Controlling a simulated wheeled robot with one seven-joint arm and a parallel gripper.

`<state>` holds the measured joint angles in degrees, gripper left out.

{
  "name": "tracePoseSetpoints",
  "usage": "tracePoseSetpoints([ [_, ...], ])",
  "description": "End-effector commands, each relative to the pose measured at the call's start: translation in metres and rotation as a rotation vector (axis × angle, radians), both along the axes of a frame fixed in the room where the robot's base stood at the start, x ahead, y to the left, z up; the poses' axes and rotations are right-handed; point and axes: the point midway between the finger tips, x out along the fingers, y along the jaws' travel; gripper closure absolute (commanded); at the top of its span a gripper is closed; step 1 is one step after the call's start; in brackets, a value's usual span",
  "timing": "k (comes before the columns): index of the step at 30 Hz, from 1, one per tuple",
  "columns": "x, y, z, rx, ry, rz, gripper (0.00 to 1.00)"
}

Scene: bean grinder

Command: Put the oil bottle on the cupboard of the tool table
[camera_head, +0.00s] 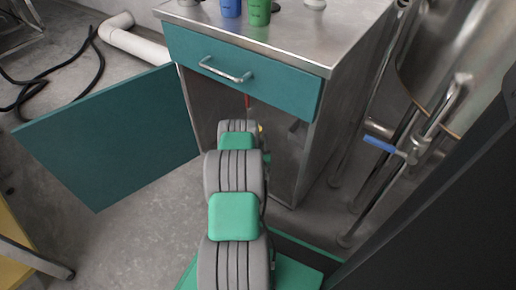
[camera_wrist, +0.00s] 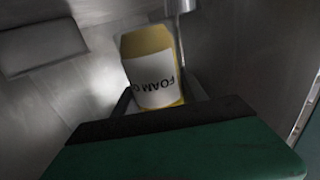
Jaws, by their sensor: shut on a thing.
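The tool table (camera_head: 275,32) has a steel top, a shut teal drawer (camera_head: 240,72) and an open cupboard (camera_head: 284,150) below. The cupboard's teal door (camera_head: 115,135) is swung out to the left. My arm reaches into the cupboard, and its far end is hidden in the head view. In the wrist view, my gripper (camera_wrist: 160,98) is shut on a yellow bottle (camera_wrist: 147,45) with a white label reading "FOAM", upside down in the picture. The bottle's lower part is hidden by my gripper. I cannot tell whether it touches the cupboard floor.
Blue (camera_head: 231,8) and green (camera_head: 258,12) containers stand on the tabletop. Metal pipes with a blue-handled valve (camera_head: 384,146) run right of the table. A black hose (camera_head: 75,75) and a white pipe (camera_head: 135,42) lie at the left. Steel walls surround my gripper closely.

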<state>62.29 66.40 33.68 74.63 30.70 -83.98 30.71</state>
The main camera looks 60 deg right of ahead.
Motion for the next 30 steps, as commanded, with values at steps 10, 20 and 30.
tracePoseSetpoints([
  [10, 0.003, -0.006, -0.039, -0.002, 0.000, 0.000, 1.00],
  [20, 0.002, -0.006, -0.040, -0.001, 0.000, 0.000, 1.00],
  [30, 0.003, -0.006, -0.050, -0.001, 0.000, 0.000, 1.00],
])
